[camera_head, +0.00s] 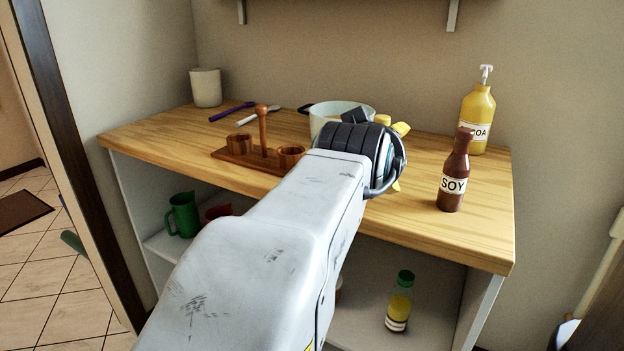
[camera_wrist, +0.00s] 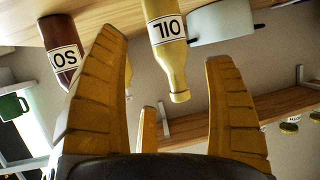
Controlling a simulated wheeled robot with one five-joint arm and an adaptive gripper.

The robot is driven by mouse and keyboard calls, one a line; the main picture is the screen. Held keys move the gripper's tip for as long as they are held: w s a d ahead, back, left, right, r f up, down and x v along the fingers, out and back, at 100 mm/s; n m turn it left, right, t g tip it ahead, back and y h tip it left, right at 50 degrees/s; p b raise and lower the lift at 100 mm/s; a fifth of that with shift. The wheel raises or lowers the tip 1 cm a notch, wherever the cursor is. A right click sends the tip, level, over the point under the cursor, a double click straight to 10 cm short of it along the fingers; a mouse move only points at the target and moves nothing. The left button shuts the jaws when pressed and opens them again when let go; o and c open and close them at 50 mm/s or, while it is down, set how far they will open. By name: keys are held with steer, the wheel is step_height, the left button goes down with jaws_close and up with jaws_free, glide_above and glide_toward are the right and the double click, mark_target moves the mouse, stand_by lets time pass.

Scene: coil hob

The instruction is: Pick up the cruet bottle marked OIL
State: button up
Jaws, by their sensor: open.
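The pale yellow cruet bottle marked OIL (camera_wrist: 167,52) shows upside down in the wrist view, between the two large yellow fingers of my gripper (camera_wrist: 166,45). The fingers are spread, with visible gaps on both sides of the bottle; it looks beyond them and not gripped. In the head view my gripper (camera_head: 398,157) reaches over the wooden counter and hides most of that area.
A brown SOY bottle (camera_head: 453,175) stands on the counter (camera_head: 400,218) to the right, with a yellow pump bottle (camera_head: 477,118) behind it. A white pot (camera_head: 340,108) stands behind my gripper. A wooden cruet rack (camera_head: 238,158) with cup holders sits left.

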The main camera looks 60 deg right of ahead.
steer(key=shift+d+f+b, duration=0.1)
steer(key=shift+f+b, duration=0.35)
steer(key=shift+f, duration=0.4)
steer(key=shift+d+f+b, duration=0.3)
steer(key=shift+d+b, duration=0.05)
steer(key=shift+b, duration=0.05)
steer(key=shift+b+x, duration=0.55)
steer(key=shift+x, duration=0.2)
steer(key=shift+w+d+f+b, duration=0.25)
steer(key=shift+d+f+b, duration=0.25)
steer(key=shift+b, duration=0.5)
steer(key=shift+b+x, duration=0.65)
steer(key=shift+x, duration=0.5)
steer(key=shift+w+d+b, duration=0.15)
steer(key=shift+d+b, duration=0.5)
steer(key=shift+d, duration=0.05)
steer(key=c, duration=1.1)
